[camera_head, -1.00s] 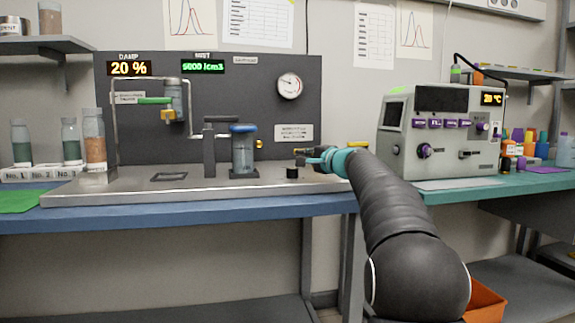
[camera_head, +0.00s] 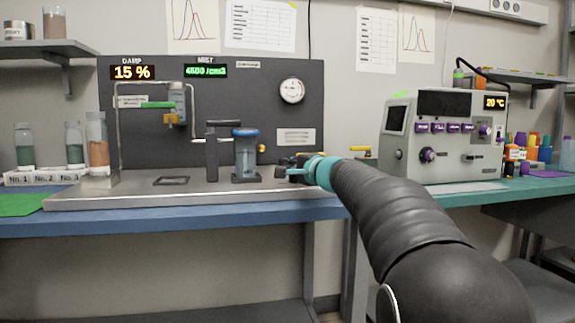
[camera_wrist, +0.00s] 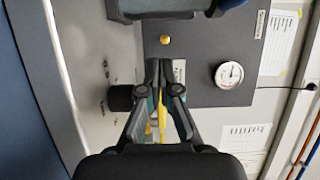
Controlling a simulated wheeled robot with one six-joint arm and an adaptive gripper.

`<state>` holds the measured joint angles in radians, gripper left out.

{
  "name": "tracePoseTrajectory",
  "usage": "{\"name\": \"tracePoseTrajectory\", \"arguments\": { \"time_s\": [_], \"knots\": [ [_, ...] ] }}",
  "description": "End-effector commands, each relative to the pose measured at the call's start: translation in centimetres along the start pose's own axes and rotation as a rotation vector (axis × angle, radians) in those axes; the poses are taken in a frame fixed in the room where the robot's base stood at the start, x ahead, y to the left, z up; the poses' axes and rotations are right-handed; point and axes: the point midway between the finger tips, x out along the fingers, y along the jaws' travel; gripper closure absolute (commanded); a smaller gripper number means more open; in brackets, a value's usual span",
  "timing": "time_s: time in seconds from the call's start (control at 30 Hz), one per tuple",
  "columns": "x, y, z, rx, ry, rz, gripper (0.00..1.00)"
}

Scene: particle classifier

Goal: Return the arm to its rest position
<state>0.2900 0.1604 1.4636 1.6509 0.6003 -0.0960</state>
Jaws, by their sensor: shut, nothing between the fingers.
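My gripper (camera_head: 292,167) is at the end of my dark arm, which reaches in from the lower right in the head view. It is over the right part of the metal tray, to the right of the blue-capped glass vessel (camera_head: 245,155). In the wrist view my gripper (camera_wrist: 163,66) has its fingers together with nothing held. A short black cylinder (camera_wrist: 122,98) stands on the tray just left of the fingers in the wrist view. In the head view my gripper hides that cylinder.
A grey panel (camera_head: 220,90) with a gauge (camera_head: 291,91) stands behind the metal tray (camera_head: 110,195). A grey instrument (camera_head: 440,160) stands on the right bench. Jars (camera_head: 97,140) stand at the left.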

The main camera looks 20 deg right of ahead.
Motion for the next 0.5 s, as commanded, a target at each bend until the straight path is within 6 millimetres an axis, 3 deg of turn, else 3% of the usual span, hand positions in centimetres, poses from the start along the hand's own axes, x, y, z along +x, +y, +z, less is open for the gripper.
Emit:
{"name": "tracePoseTrajectory", "arguments": {
  "time_s": [0.13, 0.27, 0.5],
  "knots": [
    [-0.5, -0.2, 1.0, -0.023, -0.014, 0.017, 1.0],
    [-2.6, 0.1, 4.7, -0.116, -0.068, 0.093, 1.0],
    [-10.8, 4.0, 13.9, -0.405, -0.234, 0.338, 1.0]
  ]
}}
